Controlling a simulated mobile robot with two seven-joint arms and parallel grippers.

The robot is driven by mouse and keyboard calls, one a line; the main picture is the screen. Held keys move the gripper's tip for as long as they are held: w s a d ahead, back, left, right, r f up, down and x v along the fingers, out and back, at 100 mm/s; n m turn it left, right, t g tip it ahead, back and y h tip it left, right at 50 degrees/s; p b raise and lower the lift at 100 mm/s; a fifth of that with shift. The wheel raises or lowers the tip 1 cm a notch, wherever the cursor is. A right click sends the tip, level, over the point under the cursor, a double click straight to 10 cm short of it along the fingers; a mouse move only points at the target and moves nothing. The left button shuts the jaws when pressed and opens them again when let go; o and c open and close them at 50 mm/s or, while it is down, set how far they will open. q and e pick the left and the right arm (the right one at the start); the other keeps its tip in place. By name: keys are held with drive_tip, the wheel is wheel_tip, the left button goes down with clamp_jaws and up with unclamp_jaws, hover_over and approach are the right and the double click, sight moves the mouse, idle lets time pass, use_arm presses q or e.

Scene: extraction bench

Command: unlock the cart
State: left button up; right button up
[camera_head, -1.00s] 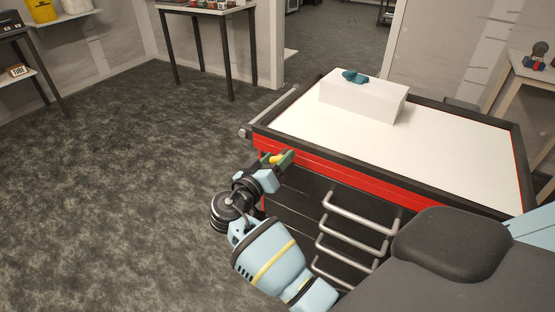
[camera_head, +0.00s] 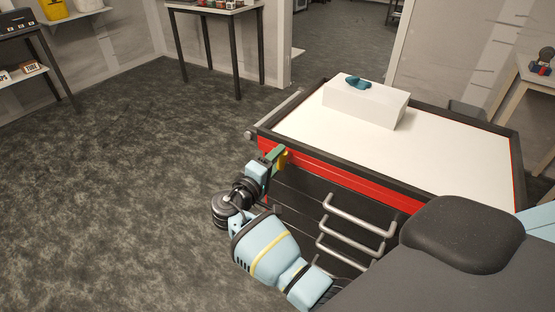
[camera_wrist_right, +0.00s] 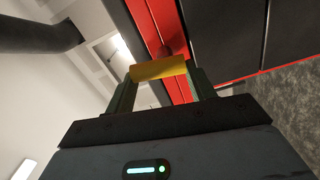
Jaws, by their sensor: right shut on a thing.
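The cart (camera_head: 470,150) has a white top with a dark rim, a red band and dark drawers with metal handles. A small yellow piece (camera_head: 283,160) is at the red front near the cart's left corner. My right gripper (camera_head: 276,156) is at that corner, its green fingers shut on the yellow piece. In the right wrist view the yellow piece (camera_wrist_right: 158,69) spans between the two fingers (camera_wrist_right: 161,78), against the red strip (camera_wrist_right: 166,30). The fingers partly hide how it joins the cart. My left gripper is not in view.
A white box (camera_head: 365,102) with a teal object (camera_head: 358,83) on it stands on the cart top. A metal push bar (camera_head: 275,113) runs along the cart's left side. Open carpet (camera_head: 120,190) lies to the left. Tables stand at the back and right.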

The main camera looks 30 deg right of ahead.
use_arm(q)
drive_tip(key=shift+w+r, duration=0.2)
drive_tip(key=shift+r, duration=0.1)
use_arm(e)
drive_tip(key=shift+w+n, duration=0.1)
drive_tip(key=shift+n, duration=0.7)
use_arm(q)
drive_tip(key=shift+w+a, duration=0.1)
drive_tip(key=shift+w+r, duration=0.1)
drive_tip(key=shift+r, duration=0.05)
use_arm(e)
drive_tip(key=o, duration=1)
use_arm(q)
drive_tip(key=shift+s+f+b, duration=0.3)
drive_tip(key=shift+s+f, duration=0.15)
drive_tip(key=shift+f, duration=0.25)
use_arm(e)
drive_tip(key=shift+v, duration=4)
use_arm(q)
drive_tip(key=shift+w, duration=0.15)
use_arm(e)
drive_tip(key=shift+f, duration=0.15)
